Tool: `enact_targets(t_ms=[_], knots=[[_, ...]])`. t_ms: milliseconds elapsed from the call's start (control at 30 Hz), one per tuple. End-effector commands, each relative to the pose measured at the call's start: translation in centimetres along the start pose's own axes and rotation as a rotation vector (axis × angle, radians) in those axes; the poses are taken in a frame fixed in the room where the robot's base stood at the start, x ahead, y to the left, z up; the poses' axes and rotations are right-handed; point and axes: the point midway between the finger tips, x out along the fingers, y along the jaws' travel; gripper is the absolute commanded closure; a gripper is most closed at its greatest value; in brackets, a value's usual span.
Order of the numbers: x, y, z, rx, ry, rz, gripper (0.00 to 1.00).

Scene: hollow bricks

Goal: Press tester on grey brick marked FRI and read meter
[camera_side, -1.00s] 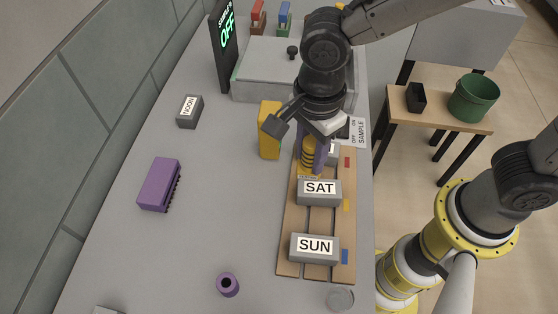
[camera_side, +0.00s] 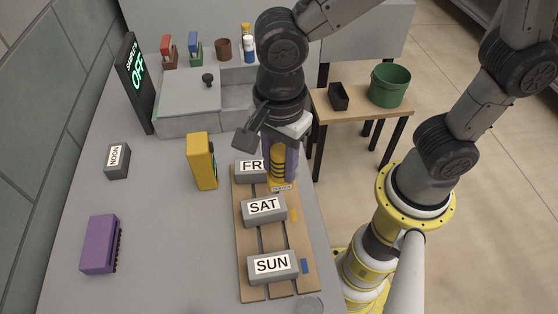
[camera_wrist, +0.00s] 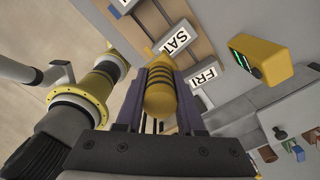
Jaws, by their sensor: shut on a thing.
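The yellow tester with dark bands (camera_side: 278,163) is held in my gripper (camera_side: 280,170). In the wrist view the tester (camera_wrist: 161,98) sits between two purple fingers. The grey brick marked FRI (camera_side: 249,172) stands at the far end of a row, its label partly covered by my gripper. It also shows in the wrist view (camera_wrist: 203,77). The tester is at the right side of FRI in the side view; I cannot tell whether they touch. A yellow box (camera_side: 201,161), seemingly the meter, stands left of FRI. Its greenish display shows in the wrist view (camera_wrist: 241,59), too small to read.
Grey bricks SAT (camera_side: 264,209) and SUN (camera_side: 272,267) share the wooden board (camera_side: 252,293). A dark sign (camera_side: 136,80) reads OFF. A grey bin (camera_side: 188,110) stands behind.

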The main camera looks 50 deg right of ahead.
Motion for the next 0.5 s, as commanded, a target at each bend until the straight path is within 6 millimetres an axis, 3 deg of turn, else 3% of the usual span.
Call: enact_targets(t_ms=[267,367,500], knots=[[-0.3,-0.3,0.3,-0.069,-0.007,-0.008,1.00],[-0.6,-2.2,0.3,-0.120,-0.013,-0.019,1.00],[-0.5,-5.9,-1.1,-0.124,-0.012,-0.021,1.00]])
